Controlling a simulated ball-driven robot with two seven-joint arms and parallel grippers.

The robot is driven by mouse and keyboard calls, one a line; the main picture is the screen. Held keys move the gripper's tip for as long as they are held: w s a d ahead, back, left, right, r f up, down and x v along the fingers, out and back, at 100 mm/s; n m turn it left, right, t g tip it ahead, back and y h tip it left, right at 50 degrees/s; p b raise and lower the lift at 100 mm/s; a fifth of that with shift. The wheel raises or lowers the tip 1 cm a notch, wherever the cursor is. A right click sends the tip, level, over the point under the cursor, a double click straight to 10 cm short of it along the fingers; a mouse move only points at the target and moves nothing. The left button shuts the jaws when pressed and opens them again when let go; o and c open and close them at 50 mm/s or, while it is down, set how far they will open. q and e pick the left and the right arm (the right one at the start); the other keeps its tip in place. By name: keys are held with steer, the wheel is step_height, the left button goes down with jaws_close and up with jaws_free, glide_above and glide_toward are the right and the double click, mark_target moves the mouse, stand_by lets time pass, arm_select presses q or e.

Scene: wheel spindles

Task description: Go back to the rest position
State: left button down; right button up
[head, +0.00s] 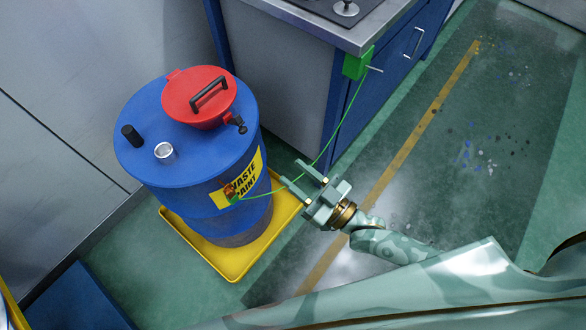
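My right gripper (291,172) is just right of the blue drum, its fingers pointing up-left toward it. The fingers stand apart with a gap between them, and I see nothing held. A thin green cable (346,118) runs from a green box (357,64) on the counter's corner, passes at the fingers, and reaches a small orange-brown piece (230,189) at the drum's label. I cannot tell whether the cable touches the fingers. My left gripper is out of view.
The blue drum (185,185) has a red lid (199,98) with a black handle and stands in a yellow tray (219,268). A steel-topped counter (310,22) with blue drawers is at the top. The dark, paint-spotted floor area (490,150) at right is clear.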

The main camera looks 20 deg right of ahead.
stand_by(0.4)
